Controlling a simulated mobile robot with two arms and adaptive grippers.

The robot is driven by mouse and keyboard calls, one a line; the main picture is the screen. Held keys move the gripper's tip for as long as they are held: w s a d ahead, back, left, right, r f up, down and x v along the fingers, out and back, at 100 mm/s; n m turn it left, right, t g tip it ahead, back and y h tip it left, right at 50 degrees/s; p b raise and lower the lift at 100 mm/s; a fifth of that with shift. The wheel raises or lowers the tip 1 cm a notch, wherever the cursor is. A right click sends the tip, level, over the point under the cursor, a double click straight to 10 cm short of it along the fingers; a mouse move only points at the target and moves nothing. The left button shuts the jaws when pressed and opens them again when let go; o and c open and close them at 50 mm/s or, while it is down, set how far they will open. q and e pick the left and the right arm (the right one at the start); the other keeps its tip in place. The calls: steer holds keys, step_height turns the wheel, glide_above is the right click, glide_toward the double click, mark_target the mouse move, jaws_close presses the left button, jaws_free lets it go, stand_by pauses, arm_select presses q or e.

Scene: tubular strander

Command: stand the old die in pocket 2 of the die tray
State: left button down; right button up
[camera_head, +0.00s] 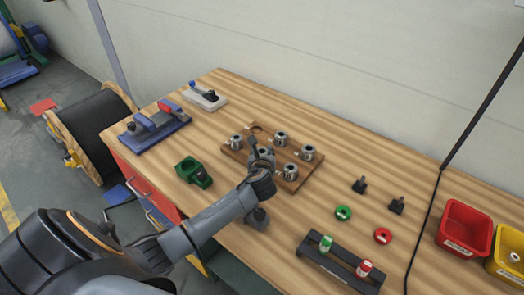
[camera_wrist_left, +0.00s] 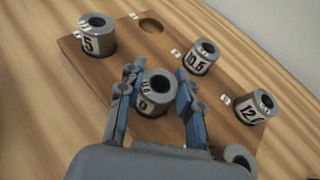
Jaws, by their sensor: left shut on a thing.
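The die tray (camera_head: 270,177) is a brown wooden board on the bench with grey ring-shaped dies in two rows. My left gripper (camera_head: 259,157) is over the middle of its near row. In the left wrist view its blue-padded fingers are shut on a grey die (camera_wrist_left: 155,93) with a white label. This die is upright; I cannot tell whether it is seated or just above the board. Pocket numbers are too small to read.
A green block-like tool (camera_head: 194,172) and a blue fixture (camera_head: 154,130) lie left of the tray. Two black knobs (camera_head: 360,185), a black rack (camera_head: 338,268) and red (camera_head: 466,226) and yellow (camera_head: 509,254) bins are to the right. A wall stands behind the bench.

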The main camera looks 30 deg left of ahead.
arm_select(q)
steer(key=c, duration=1)
jaws_free()
steer(key=shift+c, duration=0.2)
steer(key=shift+o, duration=0.6)
steer(key=shift+r, duration=0.1)
steer(key=v, duration=1.2)
